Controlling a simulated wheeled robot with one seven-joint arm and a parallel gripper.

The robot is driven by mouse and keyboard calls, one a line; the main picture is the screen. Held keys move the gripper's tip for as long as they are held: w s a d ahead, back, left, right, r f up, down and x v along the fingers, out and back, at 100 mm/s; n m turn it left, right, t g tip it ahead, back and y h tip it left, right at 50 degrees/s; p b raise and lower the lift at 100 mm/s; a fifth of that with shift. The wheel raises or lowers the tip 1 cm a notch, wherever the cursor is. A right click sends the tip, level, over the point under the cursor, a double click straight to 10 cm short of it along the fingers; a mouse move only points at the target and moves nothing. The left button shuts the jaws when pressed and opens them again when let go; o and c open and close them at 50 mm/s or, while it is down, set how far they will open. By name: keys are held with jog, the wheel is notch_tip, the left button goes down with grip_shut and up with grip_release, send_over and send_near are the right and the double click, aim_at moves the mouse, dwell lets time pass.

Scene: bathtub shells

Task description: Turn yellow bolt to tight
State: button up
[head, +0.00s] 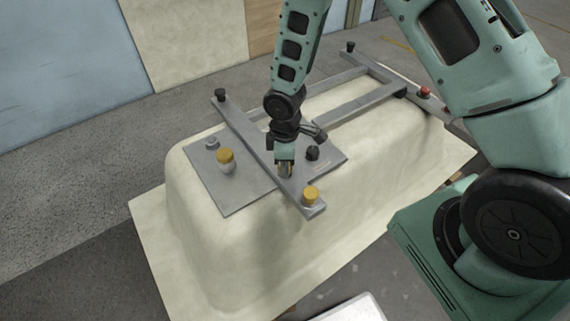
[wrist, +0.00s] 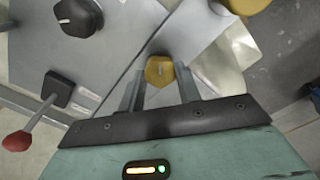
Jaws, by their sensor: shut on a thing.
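My gripper (head: 285,172) points down over the grey plate on the tub shell, beside the grey crossbar. Its fingers are shut on the yellow bolt (wrist: 160,70), a small hexagonal head between the fingertips in the wrist view. In the head view the fingers mostly hide this bolt. Whether it is tight cannot be told. Another yellow cap (head: 311,195) stands at the crossbar's near end. A further yellow cap (head: 225,157) sits on a pale post on the plate. Part of a yellow cap (wrist: 243,4) shows at the wrist view's top edge.
The cream tub shell (head: 190,235) lies upside down under the grey plate (head: 225,198) and crossbar (head: 245,132). A black knob (head: 312,153) stands close right of my gripper. A red knob (head: 423,92) is at the far frame and also in the wrist view (wrist: 17,140).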

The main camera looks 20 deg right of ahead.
jog(key=m+b, duration=0.1)
jog(key=m, duration=0.3)
jog(key=shift+m, duration=0.3)
jog(key=shift+m+b, duration=0.6)
jog(key=shift+m, duration=1)
jog(key=o, duration=1)
jog(key=shift+c, duration=0.2)
jog(key=shift+r, duration=0.1)
notch_tip(320, 180, up, 17)
jog(key=b, duration=0.1)
jog(key=shift+r+b, duration=0.15)
jog(key=shift+b, duration=0.15)
